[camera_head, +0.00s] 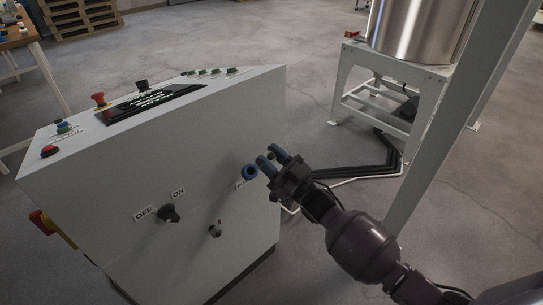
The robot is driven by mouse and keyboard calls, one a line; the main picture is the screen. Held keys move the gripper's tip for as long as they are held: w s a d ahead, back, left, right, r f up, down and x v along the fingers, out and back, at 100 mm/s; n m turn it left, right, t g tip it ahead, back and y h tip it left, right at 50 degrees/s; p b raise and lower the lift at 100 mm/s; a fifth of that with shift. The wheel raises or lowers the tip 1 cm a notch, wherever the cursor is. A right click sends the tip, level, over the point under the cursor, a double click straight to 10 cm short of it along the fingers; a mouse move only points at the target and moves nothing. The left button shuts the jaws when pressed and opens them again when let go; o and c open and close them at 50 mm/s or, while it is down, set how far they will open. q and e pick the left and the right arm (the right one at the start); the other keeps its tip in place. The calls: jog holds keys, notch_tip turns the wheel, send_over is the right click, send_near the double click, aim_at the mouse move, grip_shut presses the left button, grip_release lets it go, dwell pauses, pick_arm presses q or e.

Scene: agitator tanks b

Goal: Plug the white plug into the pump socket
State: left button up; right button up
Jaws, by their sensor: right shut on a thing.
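The pump socket is the round blue-ringed socket (249,172) on the right part of the grey control cabinet's front face. A small label beside it is partly hidden. My right gripper (271,158), with blue fingertips, is close to the right of the socket. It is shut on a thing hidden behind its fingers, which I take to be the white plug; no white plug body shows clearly. I cannot tell whether the held thing touches the socket. My left gripper is not in view.
The cabinet (200,130) has an OFF/ON rotary switch (169,213), a small knob (215,230), a red-yellow side switch (41,222) and top buttons. A steel tank (415,25) on a white stand is behind right. Dark cables (355,170) run along the floor. A grey post (440,120) stands at right.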

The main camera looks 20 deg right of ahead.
aim_at(258, 167)
jog(key=shift+w+a+f+b, duration=0.1)
jog(key=shift+w+f+b, duration=0.1)
jog(key=shift+f, duration=0.25)
jog(key=shift+w+a+f+b, duration=0.1)
jog(key=shift+w+f+b, duration=0.1)
jog(key=shift+f, duration=0.25)
jog(key=shift+w+f, duration=0.25)
jog(key=shift+w+a+f+b, duration=0.1)
jog(key=shift+w+f+b, duration=0.2)
jog(key=shift+f+b, duration=0.1)
jog(key=shift+w+f, duration=0.15)
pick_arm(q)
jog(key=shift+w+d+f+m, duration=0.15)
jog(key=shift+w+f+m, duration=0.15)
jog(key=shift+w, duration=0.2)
pick_arm(e)
jog(key=shift+w+a+f, duration=0.1)
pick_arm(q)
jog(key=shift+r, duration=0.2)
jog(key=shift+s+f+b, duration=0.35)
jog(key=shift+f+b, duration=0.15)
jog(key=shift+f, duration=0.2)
pick_arm(e)
jog(key=shift+w+a+f, duration=0.2)
jog(key=shift+w+f, duration=0.3)
jog(key=shift+f, duration=0.15)
